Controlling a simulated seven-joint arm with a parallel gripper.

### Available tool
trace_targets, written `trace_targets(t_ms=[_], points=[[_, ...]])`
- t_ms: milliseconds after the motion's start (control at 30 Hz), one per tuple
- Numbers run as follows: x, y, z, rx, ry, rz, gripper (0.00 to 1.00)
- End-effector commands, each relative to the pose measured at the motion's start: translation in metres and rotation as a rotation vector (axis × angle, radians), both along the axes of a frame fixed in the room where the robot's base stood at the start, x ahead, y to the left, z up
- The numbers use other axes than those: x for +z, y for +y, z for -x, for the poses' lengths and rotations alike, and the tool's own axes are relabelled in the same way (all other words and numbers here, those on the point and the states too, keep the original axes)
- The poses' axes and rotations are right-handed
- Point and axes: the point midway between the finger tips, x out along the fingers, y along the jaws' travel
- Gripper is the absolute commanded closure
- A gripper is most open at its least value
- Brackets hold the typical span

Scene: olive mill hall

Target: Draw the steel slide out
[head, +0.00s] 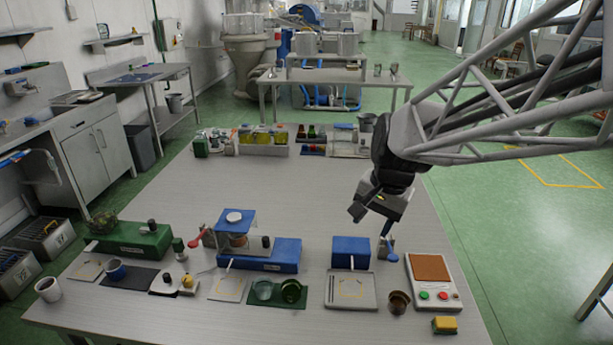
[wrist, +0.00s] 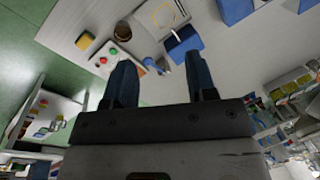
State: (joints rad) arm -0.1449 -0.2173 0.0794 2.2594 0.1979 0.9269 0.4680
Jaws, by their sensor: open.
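My gripper (head: 368,208) hangs open and empty above the right part of the table, behind and above a small blue box (head: 350,252). In the wrist view my gripper (wrist: 160,72) shows two dark fingers spread apart, with the blue box (wrist: 184,42) beyond them. A small pale piece shows at the box's front in the head view. I cannot tell for sure whether it is the steel slide. A blue-handled lever (head: 389,250) stands just right of the box, apart from my fingers.
A shallow tray with yellow marks (head: 333,300) lies in front of the box. A brown cup (head: 398,303), a button panel (head: 453,296) and a yellow block (head: 445,325) are to the right. A longer blue unit (head: 285,256) stands left. The table's middle (head: 270,190) is clear.

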Motion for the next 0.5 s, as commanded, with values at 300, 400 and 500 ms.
trace_targets(t_ms=[300,400,500], points=[[-0.023,0.044,-0.058,-0.119,0.078,-0.050,0.48],[-0.031,0.059,-0.075,-0.157,0.104,-0.063,0.48],[-0.041,0.074,-0.092,-0.197,0.129,-0.077,0.48]])
